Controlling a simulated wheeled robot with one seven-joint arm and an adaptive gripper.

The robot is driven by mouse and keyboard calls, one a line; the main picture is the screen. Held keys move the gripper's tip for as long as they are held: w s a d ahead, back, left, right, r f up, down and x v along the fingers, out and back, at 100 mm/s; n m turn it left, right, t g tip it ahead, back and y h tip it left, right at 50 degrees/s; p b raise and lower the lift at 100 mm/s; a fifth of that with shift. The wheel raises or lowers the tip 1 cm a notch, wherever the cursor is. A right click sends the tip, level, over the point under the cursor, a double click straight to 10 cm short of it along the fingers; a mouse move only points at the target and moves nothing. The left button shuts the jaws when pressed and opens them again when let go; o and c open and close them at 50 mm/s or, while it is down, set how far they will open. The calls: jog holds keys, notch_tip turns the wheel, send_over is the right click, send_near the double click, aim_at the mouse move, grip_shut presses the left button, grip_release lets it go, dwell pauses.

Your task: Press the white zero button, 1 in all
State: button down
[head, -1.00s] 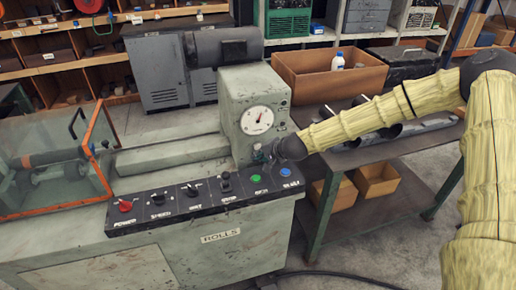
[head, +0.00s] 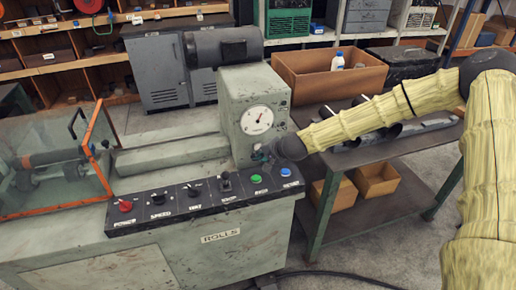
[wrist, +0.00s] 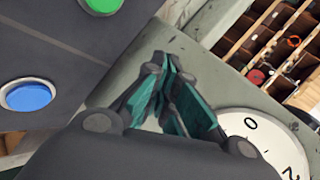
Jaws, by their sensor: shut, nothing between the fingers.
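My gripper (head: 262,153) is shut and empty, close to the front face of the grey-green machine housing (head: 236,112), below its round dial. The wrist view shows its dark fingers with teal pads (wrist: 172,100) pointing toward that face. I cannot make out the white zero button for certain. A pale patch shows between the finger links in the wrist view, but I cannot tell what it is. My gripper hides part of the face, and contact cannot be told. The white dial (head: 257,120) is just above my gripper and also shows at the lower right of the wrist view (wrist: 262,140).
A sloped black panel below carries a green button (head: 256,179), a blue button (head: 285,172), a red knob (head: 125,206) and several black controls. A clear guard (head: 50,165) with orange edges is left. A bench (head: 400,140) with metal pipes stands right, under my arm.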

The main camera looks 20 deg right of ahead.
jog(key=shift+w, duration=0.75)
dwell(1.1)
jog(key=shift+s, duration=0.85)
jog(key=shift+s+d, duration=0.1)
jog(key=shift+s, duration=2.4)
